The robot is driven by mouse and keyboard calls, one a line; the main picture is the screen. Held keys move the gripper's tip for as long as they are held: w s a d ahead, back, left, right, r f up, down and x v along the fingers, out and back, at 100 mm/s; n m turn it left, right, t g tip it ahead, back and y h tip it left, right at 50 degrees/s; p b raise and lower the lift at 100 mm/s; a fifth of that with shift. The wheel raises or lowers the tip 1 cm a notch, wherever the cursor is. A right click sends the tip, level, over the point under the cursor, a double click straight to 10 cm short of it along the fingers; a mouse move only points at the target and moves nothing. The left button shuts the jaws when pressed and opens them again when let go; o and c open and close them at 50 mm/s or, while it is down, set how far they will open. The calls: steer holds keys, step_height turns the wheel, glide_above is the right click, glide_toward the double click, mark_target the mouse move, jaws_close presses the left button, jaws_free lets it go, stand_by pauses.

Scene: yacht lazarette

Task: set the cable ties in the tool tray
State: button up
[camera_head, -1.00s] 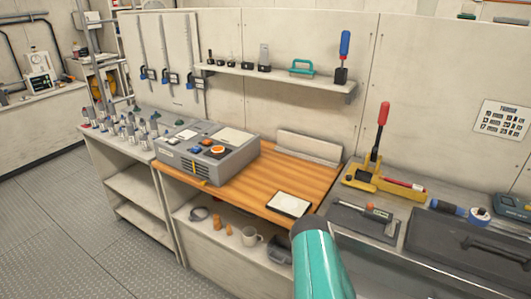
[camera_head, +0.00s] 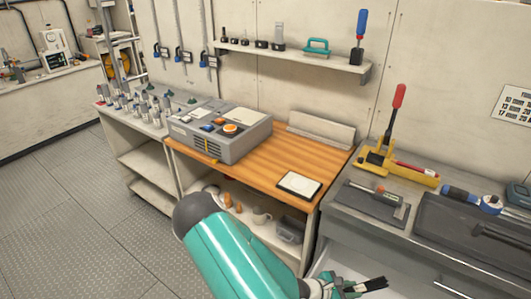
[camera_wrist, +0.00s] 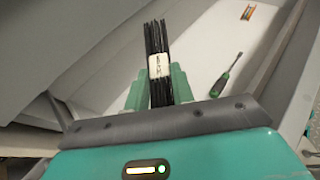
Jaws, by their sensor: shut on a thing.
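The cable ties (camera_wrist: 154,38) are a black bundle with a pale band around the middle. My gripper (camera_wrist: 158,86) is shut on them, with a green finger on each side; the bundle sticks out past the fingertips. In the head view the cable ties (camera_head: 373,284) show at the bottom edge, at the end of my gripper (camera_head: 345,289). Below them is a pale, open drawer-like space (camera_wrist: 205,40). A green-handled screwdriver (camera_wrist: 225,77) and a small orange-and-dark item (camera_wrist: 248,12) lie in it. I cannot tell for sure whether this is the tool tray.
The grey bench (camera_head: 345,228) right of the wooden top holds a yellow tool with a red handle (camera_head: 385,150), a dark slab (camera_head: 372,204) and a dark case (camera_head: 470,235). A grey machine (camera_head: 220,130) stands on the wooden top (camera_head: 270,160).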

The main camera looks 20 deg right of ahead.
steer(key=w+a+r+n+t+y, duration=0.4)
steer(key=w+a+r+n+t, duration=0.3)
steer(key=w+a+r, duration=0.5)
steer(key=w+a+r+n+t+y, duration=0.5)
steer(key=w+a+r+n+t, duration=0.3)
steer(key=w+a, duration=0.8)
steer(key=shift+w+a+r+n, duration=0.5)
steer(key=shift+r+n, duration=0.5)
steer(key=shift+r, duration=1.05)
steer(key=shift+s, duration=0.1)
steer(key=shift+r+t, duration=0.2)
steer(key=shift+t, duration=0.1)
steer(key=shift+a+r, duration=0.2)
steer(key=shift+r, duration=0.3)
